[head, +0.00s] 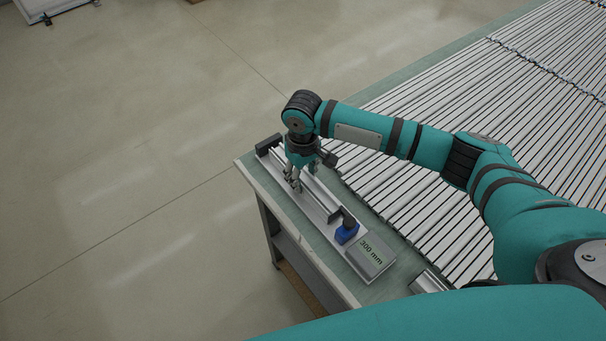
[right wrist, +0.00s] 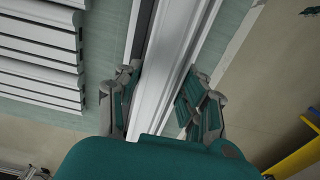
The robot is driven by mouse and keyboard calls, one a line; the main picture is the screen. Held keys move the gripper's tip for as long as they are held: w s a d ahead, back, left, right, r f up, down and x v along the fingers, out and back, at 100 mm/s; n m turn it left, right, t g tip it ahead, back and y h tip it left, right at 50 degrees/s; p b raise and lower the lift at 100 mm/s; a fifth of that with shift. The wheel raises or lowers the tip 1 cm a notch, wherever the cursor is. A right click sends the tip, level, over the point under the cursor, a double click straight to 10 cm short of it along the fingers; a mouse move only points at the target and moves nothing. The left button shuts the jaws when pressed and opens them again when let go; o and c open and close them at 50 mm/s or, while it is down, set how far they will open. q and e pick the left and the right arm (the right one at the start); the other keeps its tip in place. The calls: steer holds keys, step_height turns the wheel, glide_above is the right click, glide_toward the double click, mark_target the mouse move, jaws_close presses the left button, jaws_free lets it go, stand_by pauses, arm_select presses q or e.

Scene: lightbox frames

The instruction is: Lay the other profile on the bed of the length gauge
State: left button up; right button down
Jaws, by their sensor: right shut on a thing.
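The length gauge lies along the left part of the table, with its pale bed (head: 323,225), a dark stop at each end and a display (head: 370,254) reading 300 mm. A silver profile (head: 320,196) lies lengthwise along the bed, between the stops. My right gripper (head: 294,184) points down over the bed and is shut on this profile. In the right wrist view the profile (right wrist: 167,65) runs between the two fingers of the gripper (right wrist: 158,98). Whether its underside rests on the bed is hidden. My left gripper is not in view.
A blue block (head: 346,233) with a dark top is between the bed and the display. Many long pale slats (head: 440,130) cover the table to the right. A short silver piece (head: 428,282) lies near the front.

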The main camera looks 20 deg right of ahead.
mark_target(303, 176)
steer(key=c, duration=0.8)
jaws_free()
step_height(303, 176, up, 12)
steer(key=shift+r+b, duration=0.1)
steer(key=shift+b, duration=1.05)
